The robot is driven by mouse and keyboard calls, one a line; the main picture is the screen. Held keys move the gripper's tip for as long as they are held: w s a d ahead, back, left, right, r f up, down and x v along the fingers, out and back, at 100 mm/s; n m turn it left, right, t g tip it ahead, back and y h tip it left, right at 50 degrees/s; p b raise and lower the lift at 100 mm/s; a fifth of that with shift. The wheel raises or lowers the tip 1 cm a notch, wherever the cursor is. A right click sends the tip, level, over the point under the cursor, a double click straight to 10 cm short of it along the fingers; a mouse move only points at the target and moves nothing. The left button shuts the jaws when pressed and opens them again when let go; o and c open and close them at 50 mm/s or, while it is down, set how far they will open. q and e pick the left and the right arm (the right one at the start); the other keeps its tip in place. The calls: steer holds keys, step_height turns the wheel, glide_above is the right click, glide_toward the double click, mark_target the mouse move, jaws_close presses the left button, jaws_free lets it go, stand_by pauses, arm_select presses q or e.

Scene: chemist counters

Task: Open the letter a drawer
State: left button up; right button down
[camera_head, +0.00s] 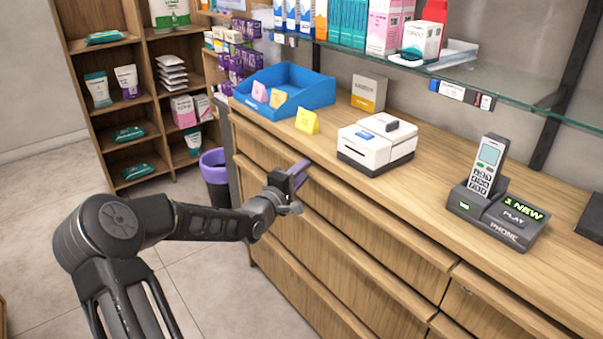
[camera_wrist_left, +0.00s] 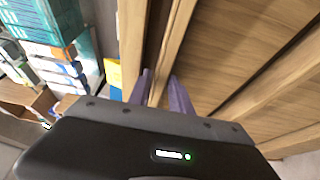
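The wooden counter has a row of wide drawer fronts; the top-left drawer (camera_head: 350,215) has a projecting lip along its upper edge. My left gripper (camera_head: 298,177) is at this lip, just below the counter top. In the left wrist view, the two purple fingers (camera_wrist_left: 161,90) stand close together on either side of the thin wooden lip, and appear shut on it. A narrow dark gap shows between the lip and the counter edge. I see no readable letter on the drawer fronts. My right gripper is not in view.
Above the drawer stand a blue tray (camera_head: 303,88), a yellow card (camera_head: 307,121), a white printer-like device (camera_head: 376,145) and a phone (camera_head: 487,165). A glass shelf (camera_head: 500,90) overhangs the counter. A purple-rimmed bin (camera_head: 214,166) stands beyond the counter's end. The floor in front is clear.

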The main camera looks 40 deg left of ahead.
arm_select(q)
jaws_close()
stand_by(1.3)
